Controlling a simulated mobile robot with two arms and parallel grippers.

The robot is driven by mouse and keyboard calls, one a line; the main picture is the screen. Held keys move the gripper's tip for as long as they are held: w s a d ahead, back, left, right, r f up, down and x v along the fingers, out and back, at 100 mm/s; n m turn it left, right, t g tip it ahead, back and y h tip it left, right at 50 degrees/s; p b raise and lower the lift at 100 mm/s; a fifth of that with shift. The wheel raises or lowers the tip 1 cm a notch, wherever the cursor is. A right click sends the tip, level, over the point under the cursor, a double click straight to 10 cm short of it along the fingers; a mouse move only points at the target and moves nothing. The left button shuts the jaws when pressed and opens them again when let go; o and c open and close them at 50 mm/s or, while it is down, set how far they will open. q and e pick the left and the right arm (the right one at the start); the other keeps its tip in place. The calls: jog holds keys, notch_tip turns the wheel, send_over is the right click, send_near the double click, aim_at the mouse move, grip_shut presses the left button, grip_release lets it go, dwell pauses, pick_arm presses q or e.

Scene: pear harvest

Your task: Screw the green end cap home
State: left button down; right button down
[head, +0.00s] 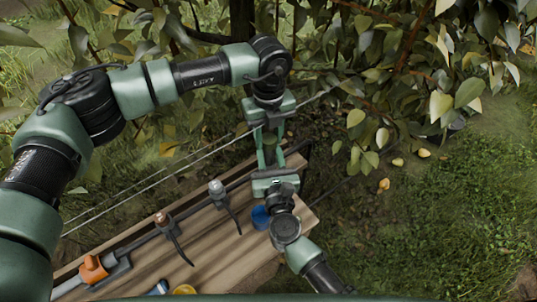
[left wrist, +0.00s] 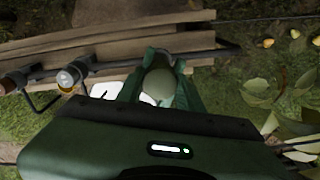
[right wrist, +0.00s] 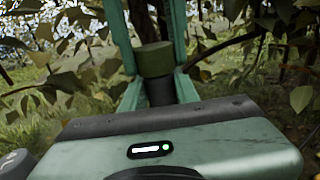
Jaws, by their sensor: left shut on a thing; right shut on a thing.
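The green end cap (right wrist: 153,60) sits on top of an upright dark pipe piece (right wrist: 160,92) in the right wrist view. Its rounded top (left wrist: 157,86) shows between the fingers of my left gripper (left wrist: 163,66) in the left wrist view. In the head view my left gripper (head: 268,158) reaches down from above and appears shut on the cap. My right gripper (right wrist: 157,88) comes in lower and appears shut on the dark pipe piece. The two grippers meet closely, and the thread between cap and pipe is hidden.
A wooden bench (head: 215,250) lies below, with a grey pipe along it and an orange fitting (head: 93,268). Two sprayer-like fittings stand on the pipe, one with a grey top (head: 216,188). A blue item (head: 260,217) lies near my right gripper. Wires and leafy branches (head: 400,70) are close by.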

pick_arm(q)
jog(key=m, duration=0.5)
pick_arm(e)
jog(key=shift+f, duration=0.1)
pick_arm(q)
jog(key=m, duration=0.4)
jog(key=shift+m, duration=0.4)
jog(key=m, duration=0.4)
jog(key=shift+m, duration=0.3)
jog(key=m, duration=0.4)
jog(key=shift+m, duration=0.3)
jog(key=m, duration=0.4)
jog(key=shift+m, duration=0.3)
jog(key=m, duration=0.4)
jog(key=shift+m, duration=0.4)
jog(key=m, duration=0.8)
jog(key=shift+f, duration=0.1)
jog(key=c, duration=0.9)
grip_release()
